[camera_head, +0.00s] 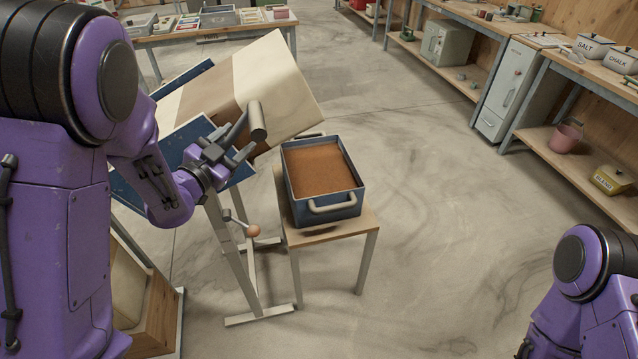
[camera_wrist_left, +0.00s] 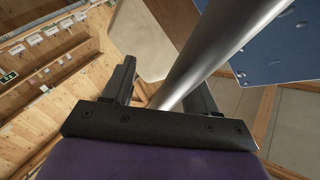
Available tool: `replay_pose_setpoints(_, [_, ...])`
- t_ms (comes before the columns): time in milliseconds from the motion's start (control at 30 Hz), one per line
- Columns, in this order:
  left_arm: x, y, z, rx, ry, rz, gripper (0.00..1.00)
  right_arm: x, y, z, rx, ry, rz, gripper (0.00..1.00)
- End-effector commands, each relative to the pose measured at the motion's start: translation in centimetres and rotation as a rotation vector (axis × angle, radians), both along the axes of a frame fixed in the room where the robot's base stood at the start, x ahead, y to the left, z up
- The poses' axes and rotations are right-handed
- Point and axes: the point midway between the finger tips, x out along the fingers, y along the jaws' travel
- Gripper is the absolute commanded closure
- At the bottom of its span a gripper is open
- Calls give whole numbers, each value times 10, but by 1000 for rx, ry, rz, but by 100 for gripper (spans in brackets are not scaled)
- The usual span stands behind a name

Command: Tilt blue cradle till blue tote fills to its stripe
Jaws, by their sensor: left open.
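The blue cradle (camera_head: 187,140) is tilted to the right on its pale metal stand, with a cream and tan sack (camera_head: 272,85) on it. The sack's lower right end hangs over the blue tote (camera_head: 328,212). The tote stands on a small wooden table, and brown feed (camera_head: 320,168) lies high inside it, near the rim. I cannot make out a stripe on it. My left gripper (camera_head: 238,143) is open at the cradle's grey handle bar (camera_head: 258,120). In the left wrist view the bar (camera_wrist_left: 215,45) passes between the fingers (camera_wrist_left: 160,92). My right gripper is out of view.
The small table (camera_head: 362,222) stands close beside the cradle stand (camera_head: 232,262). A crank with an orange knob (camera_head: 253,231) sticks out from the stand. Shelves with tins line the right wall; a bench (camera_head: 215,33) stands behind. The floor right of the tote is clear.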

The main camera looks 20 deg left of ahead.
Motion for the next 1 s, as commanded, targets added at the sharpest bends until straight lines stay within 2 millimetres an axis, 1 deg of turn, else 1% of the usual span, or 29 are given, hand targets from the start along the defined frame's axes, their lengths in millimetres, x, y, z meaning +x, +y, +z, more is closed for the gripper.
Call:
replay_pose_setpoints(67, [-8,2,-3,1,1,3,42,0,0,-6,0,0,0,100])
replay_pose_setpoints(133, [-21,4,-4,-1,0,4,42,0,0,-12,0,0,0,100])
replay_pose_setpoints(267, [-52,8,-6,-1,0,4,42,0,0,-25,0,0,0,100])
replay_pose_setpoints(300, [-61,10,1,-3,3,5,42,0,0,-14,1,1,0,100])
replay_pose_setpoints(367, [-76,12,2,-6,6,6,42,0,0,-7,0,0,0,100])
replay_pose_setpoints(400, [-79,12,8,-7,8,0,42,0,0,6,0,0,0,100])
replay_pose_setpoints(500, [-84,11,8,-6,11,-10,42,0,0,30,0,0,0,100])
replay_pose_setpoints(633, [-92,13,6,-5,8,-7,42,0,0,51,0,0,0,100])
replay_pose_setpoints(700, [-96,14,5,-4,7,-3,42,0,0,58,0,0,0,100])
replay_pose_setpoints(800, [-100,15,2,-2,5,2,42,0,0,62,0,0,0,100])
replay_pose_setpoints(1000, [-101,15,-4,-1,6,3,42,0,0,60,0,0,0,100])
